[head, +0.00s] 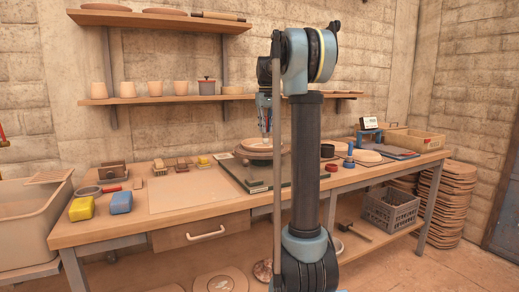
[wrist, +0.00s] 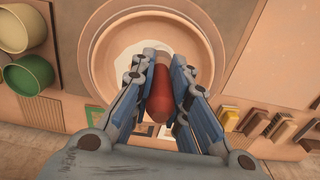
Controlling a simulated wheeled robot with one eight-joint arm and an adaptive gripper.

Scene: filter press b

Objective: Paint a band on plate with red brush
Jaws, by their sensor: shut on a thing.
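The round clay plate (head: 250,145) sits on a low round stand on the workbench. In the wrist view the plate (wrist: 98,50) fills the upper middle, with a pale patch near its centre. My gripper (head: 264,118) is above the plate, pointing down. In the wrist view my gripper (wrist: 160,68) is shut on the red brush (wrist: 161,92), whose rounded red handle shows between the fingers. The brush's tip is hidden, so I cannot tell whether it touches the plate. No painted band can be made out on the plate.
A bare board (head: 190,193) lies left of the plate. A yellow sponge (head: 81,209) and a blue sponge (head: 121,202) lie at the bench's left end. Small blocks (head: 182,164) stand behind the board. Pots (head: 128,89) line the shelf (head: 170,98) above.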

